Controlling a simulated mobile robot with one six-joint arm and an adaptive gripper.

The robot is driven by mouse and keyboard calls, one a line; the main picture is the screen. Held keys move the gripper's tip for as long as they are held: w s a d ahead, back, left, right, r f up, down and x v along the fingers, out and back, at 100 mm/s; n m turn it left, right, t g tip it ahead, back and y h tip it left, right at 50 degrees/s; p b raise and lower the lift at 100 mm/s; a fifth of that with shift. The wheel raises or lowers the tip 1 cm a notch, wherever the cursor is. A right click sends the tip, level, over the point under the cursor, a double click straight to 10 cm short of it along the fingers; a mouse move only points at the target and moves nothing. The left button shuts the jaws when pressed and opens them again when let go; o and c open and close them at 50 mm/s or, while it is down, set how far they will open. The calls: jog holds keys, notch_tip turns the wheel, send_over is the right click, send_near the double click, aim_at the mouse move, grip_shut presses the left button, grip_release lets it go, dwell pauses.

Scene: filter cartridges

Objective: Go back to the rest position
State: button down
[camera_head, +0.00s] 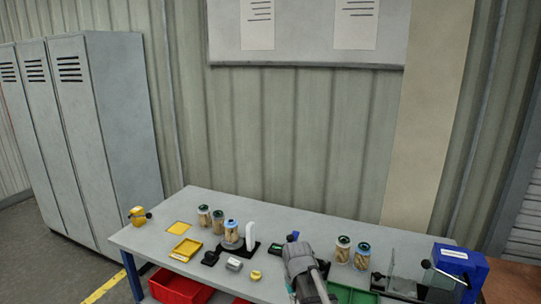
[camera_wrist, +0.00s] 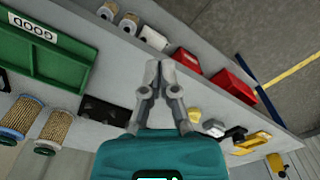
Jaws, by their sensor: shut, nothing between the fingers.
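My gripper (camera_wrist: 154,68) shows in the wrist view with its two grey fingertips together and nothing between them. It is above the table, apart from the objects around it. In the head view my arm covers the table's front middle, and the fingers cannot be made out. Two cartridges (camera_wrist: 38,124) also show at the left of the wrist view.
A green tray (camera_wrist: 40,50) marked GOOD and red bins (camera_wrist: 232,85) lie near the table (camera_head: 150,238) edge. A yellow tray (camera_head: 186,250) sits at left, a blue machine (camera_head: 460,262) at right. Grey lockers (camera_head: 105,130) stand left.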

jog(key=s+d+m, duration=0.2)
jog(key=s+d, duration=0.7)
jog(key=s, duration=0.1)
jog(key=shift+d+m, duration=0.3)
jog(key=shift+m, duration=0.1)
dwell(0.7)
